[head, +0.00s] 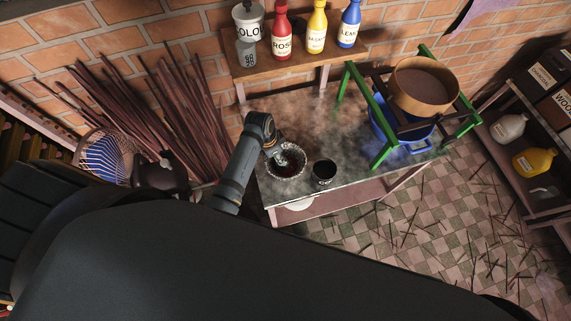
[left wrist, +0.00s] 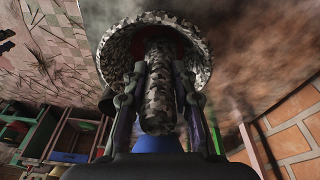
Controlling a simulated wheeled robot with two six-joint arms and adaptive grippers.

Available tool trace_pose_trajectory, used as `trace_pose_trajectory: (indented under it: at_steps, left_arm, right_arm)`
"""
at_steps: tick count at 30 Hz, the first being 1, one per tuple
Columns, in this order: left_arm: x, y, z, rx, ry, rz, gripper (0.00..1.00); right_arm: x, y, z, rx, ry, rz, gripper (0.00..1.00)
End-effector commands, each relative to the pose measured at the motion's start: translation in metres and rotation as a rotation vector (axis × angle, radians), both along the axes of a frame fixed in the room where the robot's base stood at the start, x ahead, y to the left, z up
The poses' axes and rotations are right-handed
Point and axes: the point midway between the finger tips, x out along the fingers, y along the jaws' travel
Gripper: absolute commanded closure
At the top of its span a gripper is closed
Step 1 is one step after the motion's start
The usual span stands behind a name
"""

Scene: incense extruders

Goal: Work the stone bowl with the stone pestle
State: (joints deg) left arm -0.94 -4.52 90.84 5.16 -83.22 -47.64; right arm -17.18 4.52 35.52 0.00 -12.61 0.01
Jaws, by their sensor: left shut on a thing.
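The stone bowl (head: 287,176) stands on the worktable, pale and speckled with a dark red inside. In the left wrist view the bowl (left wrist: 118,45) opens toward the camera. My left gripper (head: 277,154) is over the bowl from the left. In the left wrist view my left gripper (left wrist: 158,85) is shut around the speckled stone pestle (left wrist: 158,100), one finger on each side. The pestle's far end reaches into the bowl; whether it touches the bottom is hidden. My right gripper is not in view.
A black cup (head: 324,172) stands just right of the bowl. A green stand (head: 384,150) with a round sieve (head: 424,88) and a blue tub (head: 400,128) is further right. Bottles (head: 316,30) line the shelf behind. The table's (head: 285,108) back middle is clear.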

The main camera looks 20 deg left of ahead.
Motion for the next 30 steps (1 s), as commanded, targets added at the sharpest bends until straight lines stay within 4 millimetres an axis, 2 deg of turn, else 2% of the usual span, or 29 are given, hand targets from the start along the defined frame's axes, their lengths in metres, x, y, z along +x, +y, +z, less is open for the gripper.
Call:
trace_pose_trajectory:
  at_steps: [1,14,30]
  left_arm:
    - [-0.005,0.000,-0.002,0.001,0.009,0.000,1.00]
    - [-0.011,-0.011,0.000,-0.002,0.009,-0.001,1.00]
    - [0.000,-0.020,0.000,-0.001,0.004,-0.001,1.00]
  right_arm:
    - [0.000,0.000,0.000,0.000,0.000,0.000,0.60]
    - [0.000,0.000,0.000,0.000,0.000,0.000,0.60]
    - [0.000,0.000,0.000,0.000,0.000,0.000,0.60]
